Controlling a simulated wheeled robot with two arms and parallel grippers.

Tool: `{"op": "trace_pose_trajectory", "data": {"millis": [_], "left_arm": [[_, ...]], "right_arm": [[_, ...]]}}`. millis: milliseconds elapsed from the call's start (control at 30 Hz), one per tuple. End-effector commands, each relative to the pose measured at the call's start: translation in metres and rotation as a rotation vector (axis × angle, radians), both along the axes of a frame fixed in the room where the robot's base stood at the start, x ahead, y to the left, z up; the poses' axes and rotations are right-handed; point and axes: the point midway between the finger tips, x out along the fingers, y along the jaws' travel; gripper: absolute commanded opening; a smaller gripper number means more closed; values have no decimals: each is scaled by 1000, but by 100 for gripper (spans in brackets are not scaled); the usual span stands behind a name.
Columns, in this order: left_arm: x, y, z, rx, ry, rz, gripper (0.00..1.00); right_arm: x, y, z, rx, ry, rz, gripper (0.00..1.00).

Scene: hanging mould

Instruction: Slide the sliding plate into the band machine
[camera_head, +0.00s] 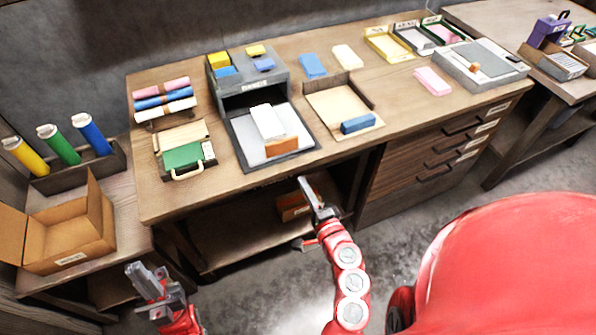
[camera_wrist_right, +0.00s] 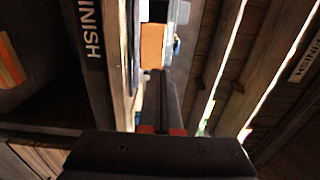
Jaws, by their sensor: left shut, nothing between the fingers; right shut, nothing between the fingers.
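The band machine (camera_head: 262,79) is a grey box with a dark front opening, on the wooden workbench. The sliding plate (camera_head: 248,142), pale with a dark rim, lies in front of that opening, toward the bench's front edge. A white block (camera_head: 268,121) and an orange block (camera_head: 282,146) are on it. My right gripper (camera_head: 304,183) is shut and empty, in front of the bench edge near the plate. In the right wrist view its shut fingers (camera_wrist_right: 161,75) point toward an orange block (camera_wrist_right: 152,45). My left gripper (camera_head: 136,268) is shut and empty, low at the left.
A green box with a pale handle (camera_head: 184,158) stands left of the plate. A wooden tray (camera_head: 325,105) with a blue block (camera_head: 358,124) stands right of it. Rolls (camera_head: 164,100) lie at the back left. An open cardboard box (camera_head: 66,235) is on the left side table.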

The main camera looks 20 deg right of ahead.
Motion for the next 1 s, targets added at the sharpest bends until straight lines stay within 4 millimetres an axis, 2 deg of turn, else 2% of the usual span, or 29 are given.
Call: {"op": "trace_pose_trajectory", "data": {"millis": [200,500,700,1000], "left_arm": [[0,0,19,0,0,0,0],[0,0,33,0,0,0,0],[0,0,36,0,0,0,0],[0,0,36,0,0,0,0]], "right_arm": [[43,2,5,-1,0,2,0],[101,3,3,-4,0,-1,0],[122,3,2,-3,1,-4,0],[128,3,0,-3,2,-5,0]]}}
